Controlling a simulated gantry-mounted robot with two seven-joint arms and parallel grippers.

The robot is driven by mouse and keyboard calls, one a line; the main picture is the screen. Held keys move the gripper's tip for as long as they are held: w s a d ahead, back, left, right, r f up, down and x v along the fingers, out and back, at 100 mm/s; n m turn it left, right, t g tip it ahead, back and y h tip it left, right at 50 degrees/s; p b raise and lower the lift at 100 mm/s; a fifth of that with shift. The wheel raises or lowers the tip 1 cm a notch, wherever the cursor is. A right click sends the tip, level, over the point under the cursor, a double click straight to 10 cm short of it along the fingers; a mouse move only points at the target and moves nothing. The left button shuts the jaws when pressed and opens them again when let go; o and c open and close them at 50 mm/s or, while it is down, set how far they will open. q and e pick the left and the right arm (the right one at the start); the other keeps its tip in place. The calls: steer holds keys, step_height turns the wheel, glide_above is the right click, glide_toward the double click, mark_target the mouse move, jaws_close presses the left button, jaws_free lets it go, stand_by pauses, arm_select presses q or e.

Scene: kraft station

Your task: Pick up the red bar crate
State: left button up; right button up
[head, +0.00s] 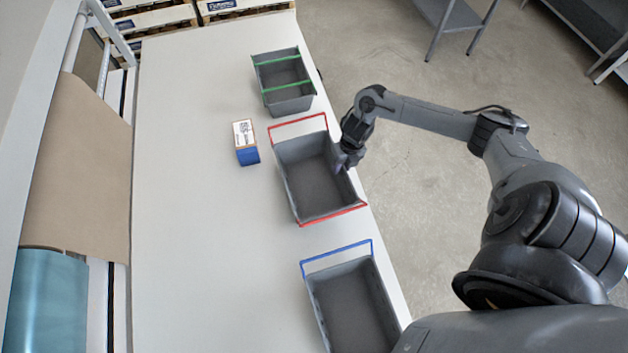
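The red bar crate (318,187) is a grey open crate standing on the white table near its right edge. It looks empty. One red bar runs along its far end and another along its near end. My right gripper (346,163) points down at the crate's right long wall, near the far right corner. Its fingers are small and dark here. I cannot tell whether they touch the wall or are open or shut. My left gripper is not in view.
A grey crate with green bars (288,103) stands beyond it. A grey crate with a blue bar (352,310) stands nearer. A small blue and white box (245,155) is to the left. The left part of the table (190,220) is clear.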

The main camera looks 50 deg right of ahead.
steer(key=shift+w+a+f+p, duration=0.1)
steer(key=shift+w+f+p, duration=0.1)
steer(key=shift+f, duration=0.8)
steer(key=shift+w+a+f+p, duration=0.1)
steer(key=shift+f+p, duration=0.05)
steer(key=shift+f, duration=0.85)
steer(key=shift+c, duration=0.5)
jaws_close()
steer(key=shift+r, duration=0.1)
